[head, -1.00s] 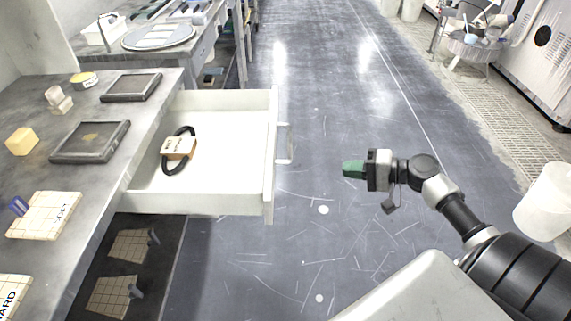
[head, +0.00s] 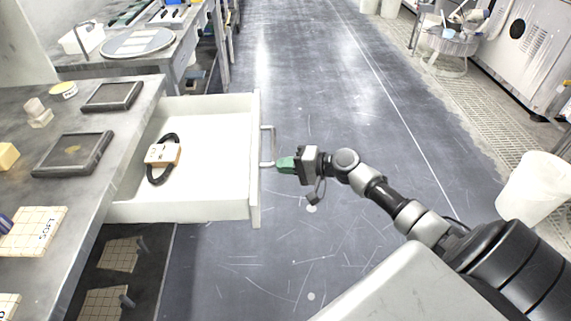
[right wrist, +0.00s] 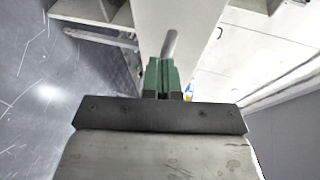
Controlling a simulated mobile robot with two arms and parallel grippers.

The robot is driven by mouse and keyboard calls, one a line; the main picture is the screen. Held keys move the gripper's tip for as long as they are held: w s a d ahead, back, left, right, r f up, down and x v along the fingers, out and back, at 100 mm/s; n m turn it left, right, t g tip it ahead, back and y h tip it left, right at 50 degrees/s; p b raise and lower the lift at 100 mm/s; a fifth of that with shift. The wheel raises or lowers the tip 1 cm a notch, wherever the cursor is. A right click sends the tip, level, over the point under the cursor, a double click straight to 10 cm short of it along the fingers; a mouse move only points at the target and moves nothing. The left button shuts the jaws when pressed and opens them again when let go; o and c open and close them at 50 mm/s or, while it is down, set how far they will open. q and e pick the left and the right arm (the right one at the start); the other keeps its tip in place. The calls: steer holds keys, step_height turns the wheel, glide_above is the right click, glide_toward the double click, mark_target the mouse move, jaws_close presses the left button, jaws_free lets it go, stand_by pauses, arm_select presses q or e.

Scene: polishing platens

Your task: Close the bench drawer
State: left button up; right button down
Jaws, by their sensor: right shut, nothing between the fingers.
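The white bench drawer (head: 190,210) stands pulled out to the right from the grey bench in the head view. Its front panel (head: 255,160) carries a metal bar handle (head: 272,146) on the outer face. My right gripper (head: 284,165) is shut, its green fingers beside the lower end of the handle. In the right wrist view the shut green fingers (right wrist: 161,78) point at the white drawer front (right wrist: 185,25), with the grey handle (right wrist: 169,44) just beyond the tips. I cannot tell whether they touch. My left gripper is not in view.
A wood-coloured block with a black loop (head: 163,157) lies in the drawer. Dark square plates (head: 72,154) and labelled tiles (head: 34,230) lie on the bench top (head: 110,140). Open floor (head: 350,110) lies right of the drawer. A white bin (head: 532,190) stands far right.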

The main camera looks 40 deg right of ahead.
glide_toward(166, 181)
steer(key=d, duration=0.2)
steer(key=d+r, duration=0.1)
steer(key=d, duration=0.4)
steer(key=shift+s+d+r+p, duration=0.25)
steer(key=shift+s+p, duration=0.05)
steer(key=shift+s, duration=0.05)
steer(key=w+a+b, duration=0.1)
steer(key=w+a, duration=0.1)
steer(key=a, duration=0.2)
steer(key=w+a+b, duration=0.1)
steer(key=w+a, duration=0.2)
steer(key=a, duration=0.1)
steer(key=w+a+b, duration=0.1)
steer(key=w+a, duration=0.1)
steer(key=a, duration=0.2)
steer(key=shift+w+a+f, duration=0.1)
steer(key=shift+w+a, duration=0.05)
steer(key=shift+w, duration=0.15)
steer(key=shift+w+a, duration=0.25)
steer(key=shift+a, duration=0.2)
steer(key=shift+b, duration=0.3)
steer(key=shift+a+r, duration=0.1)
steer(key=shift+r, duration=0.2)
